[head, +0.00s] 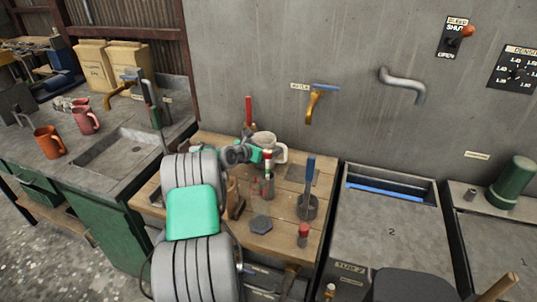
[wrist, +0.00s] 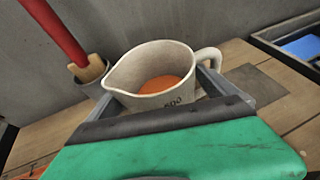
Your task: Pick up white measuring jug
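The white measuring jug (head: 266,141) is at the back of the wooden worktop, near the wall. In the wrist view the jug (wrist: 150,62) looks upright, with its spout to the left, its handle to the right and something orange inside. My gripper (head: 256,155) is at the jug. In the wrist view its grey fingers (wrist: 160,92) lie on either side of the jug's body. The jug's lower part is hidden behind the green and black gripper body, so I cannot tell whether the fingers press on it or whether its base touches the worktop.
A red-handled tool stands in a grey pot (wrist: 93,76) left of the jug. A blue-handled tool in a dark pot (head: 307,207), a dark hexagonal piece (head: 262,224) and a red-topped item (head: 303,235) stand on the worktop (head: 285,222). A yellow tap (head: 315,103) hangs on the wall above.

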